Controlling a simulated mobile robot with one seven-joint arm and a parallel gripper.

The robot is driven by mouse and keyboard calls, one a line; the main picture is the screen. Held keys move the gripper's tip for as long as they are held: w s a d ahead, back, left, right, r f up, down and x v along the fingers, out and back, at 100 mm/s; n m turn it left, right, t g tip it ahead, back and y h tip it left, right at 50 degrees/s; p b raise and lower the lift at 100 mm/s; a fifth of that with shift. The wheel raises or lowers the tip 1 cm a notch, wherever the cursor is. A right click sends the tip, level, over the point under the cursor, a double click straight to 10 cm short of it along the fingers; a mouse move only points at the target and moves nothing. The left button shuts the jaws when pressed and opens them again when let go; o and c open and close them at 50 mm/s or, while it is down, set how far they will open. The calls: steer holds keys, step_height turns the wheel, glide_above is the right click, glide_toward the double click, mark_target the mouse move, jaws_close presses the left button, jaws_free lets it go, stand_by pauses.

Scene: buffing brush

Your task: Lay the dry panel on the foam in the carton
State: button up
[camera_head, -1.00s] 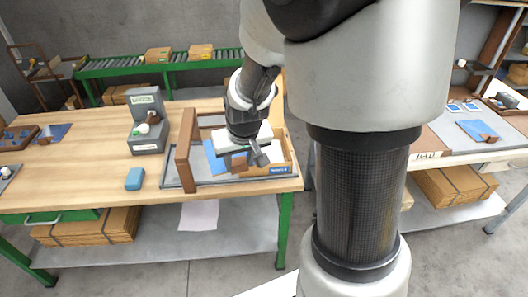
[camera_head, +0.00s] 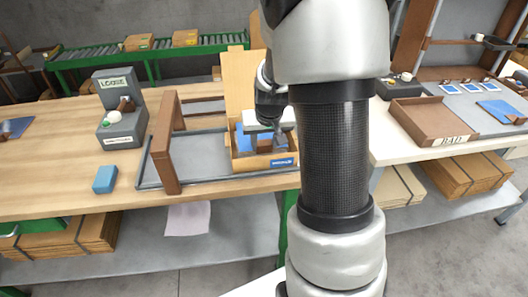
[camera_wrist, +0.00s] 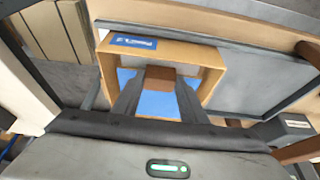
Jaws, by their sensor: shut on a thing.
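The carton (camera_head: 252,163) is an open tan box with a blue label on its front, at the right end of the workbench; it also shows in the wrist view (camera_wrist: 208,62). My gripper (camera_head: 268,138) is at the carton's opening, shut on the brown grip of a blue panel (camera_head: 243,141). In the wrist view the brown grip sits between the two dark fingers (camera_wrist: 160,88) and the blue panel (camera_wrist: 158,105) spreads within the carton's outline. I cannot tell whether the panel touches anything below. The foam is not clearly visible.
A brown upright frame (camera_head: 165,140) stands on a grey tray (camera_head: 205,158) left of the carton. A blue block (camera_head: 105,179) and a grey labelled stand (camera_head: 122,128) are farther left. A brown tray (camera_head: 430,120) is on the right-hand table.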

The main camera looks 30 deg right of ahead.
mark_target(265, 151)
steer(key=shift+f+b, duration=0.3)
steer(key=shift+f, duration=1.45)
steer(key=shift+f, duration=0.15)
steer(key=o, duration=1.1)
